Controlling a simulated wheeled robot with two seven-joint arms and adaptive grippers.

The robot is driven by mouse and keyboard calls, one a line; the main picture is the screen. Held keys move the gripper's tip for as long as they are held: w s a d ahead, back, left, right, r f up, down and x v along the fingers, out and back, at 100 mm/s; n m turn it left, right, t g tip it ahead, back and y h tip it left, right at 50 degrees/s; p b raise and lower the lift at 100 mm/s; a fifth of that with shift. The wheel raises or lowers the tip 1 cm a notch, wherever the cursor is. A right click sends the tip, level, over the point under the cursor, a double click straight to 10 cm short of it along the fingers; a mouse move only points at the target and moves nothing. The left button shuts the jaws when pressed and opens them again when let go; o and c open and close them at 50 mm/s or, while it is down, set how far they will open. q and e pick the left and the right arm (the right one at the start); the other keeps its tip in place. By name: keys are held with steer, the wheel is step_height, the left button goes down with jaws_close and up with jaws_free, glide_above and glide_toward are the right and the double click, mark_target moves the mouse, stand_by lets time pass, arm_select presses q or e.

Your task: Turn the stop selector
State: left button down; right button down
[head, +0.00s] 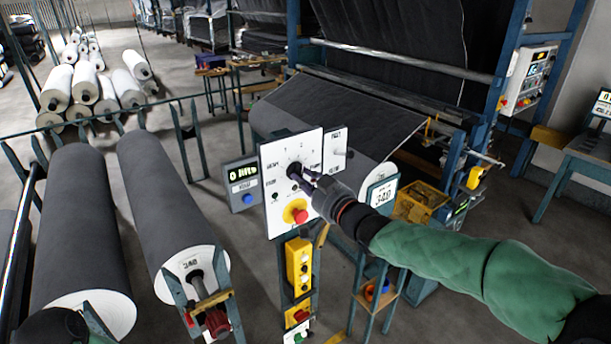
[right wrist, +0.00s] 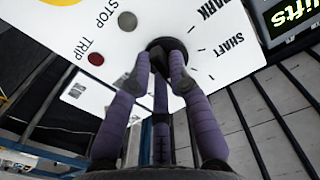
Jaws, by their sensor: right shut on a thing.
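The stop selector is a round black knob (head: 293,169) on a white control panel (head: 278,212), with marks and labels around it. My right gripper (head: 302,175) reaches the panel from the right and is shut on the knob. In the right wrist view, the purple fingers of the gripper (right wrist: 157,72) close around the dark knob (right wrist: 168,45), partly hiding it. The labels STOP, TRIP, MARK and SHAFT show on the panel (right wrist: 130,50) there. The direction the knob points is hard to tell. My left gripper is not in view; only a bit of green sleeve shows at the lower left.
A red stop button (head: 296,212) on a yellow base sits low on the panel. A grey display box (head: 243,185) stands to its left, a yellow button box (head: 299,265) below. Large grey rolls (head: 165,195) lie at left; a fabric machine (head: 345,105) stands behind.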

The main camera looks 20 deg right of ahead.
steer(key=shift+m, duration=0.7)
steer(key=c, duration=1.1)
jaws_free()
steer(key=shift+c, duration=0.2)
steer(key=v, duration=1.2)
